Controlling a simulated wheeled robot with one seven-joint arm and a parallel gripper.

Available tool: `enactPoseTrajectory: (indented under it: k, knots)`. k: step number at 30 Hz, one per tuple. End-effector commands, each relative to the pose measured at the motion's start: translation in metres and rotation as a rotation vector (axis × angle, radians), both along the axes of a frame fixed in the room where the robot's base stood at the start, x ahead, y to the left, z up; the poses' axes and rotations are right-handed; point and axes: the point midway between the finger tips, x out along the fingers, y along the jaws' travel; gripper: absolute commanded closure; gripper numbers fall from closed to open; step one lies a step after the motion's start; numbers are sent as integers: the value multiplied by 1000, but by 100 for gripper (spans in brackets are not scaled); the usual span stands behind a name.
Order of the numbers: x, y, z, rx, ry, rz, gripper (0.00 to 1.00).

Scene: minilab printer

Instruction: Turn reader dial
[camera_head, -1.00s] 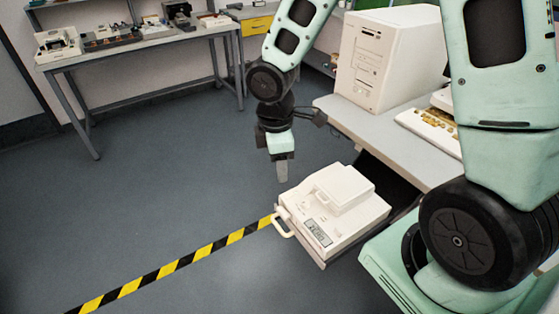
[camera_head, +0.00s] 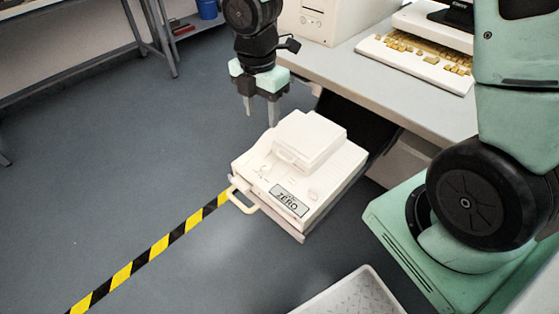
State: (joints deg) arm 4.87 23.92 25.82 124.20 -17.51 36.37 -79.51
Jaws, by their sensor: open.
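The reader (camera_head: 325,165) is a white box with a raised lid block and a small display (camera_head: 289,200) that reads "ZERO". It sits on a pulled-out drawer or tray beside the desk. Small round features show on its top, but I cannot tell which one is the dial. My gripper (camera_head: 260,112) points down just behind the reader's far left corner. Its two fingers are apart with nothing between them. The fingertips appear close to the reader's back edge; whether they touch it is unclear.
A pale handle (camera_head: 243,200) sticks out at the reader's front. The desk (camera_head: 350,80) with a keyboard (camera_head: 418,57) and a white computer case (camera_head: 320,18) stands behind. A light tray (camera_head: 352,297) shows at the bottom.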

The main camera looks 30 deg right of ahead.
Motion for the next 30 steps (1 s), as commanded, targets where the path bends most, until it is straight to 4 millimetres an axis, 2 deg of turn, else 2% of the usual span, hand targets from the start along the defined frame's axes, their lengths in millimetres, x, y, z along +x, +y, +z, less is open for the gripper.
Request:
enactPoseTrajectory:
  k: [5, 24, 30]
  knots:
    - [-1, 1, -18, 1, 4, 8, 51]
    - [-3, 0, -146, 0, 3, 6, 51]
    - [-3, -1, -167, 1, 1, 6, 51]
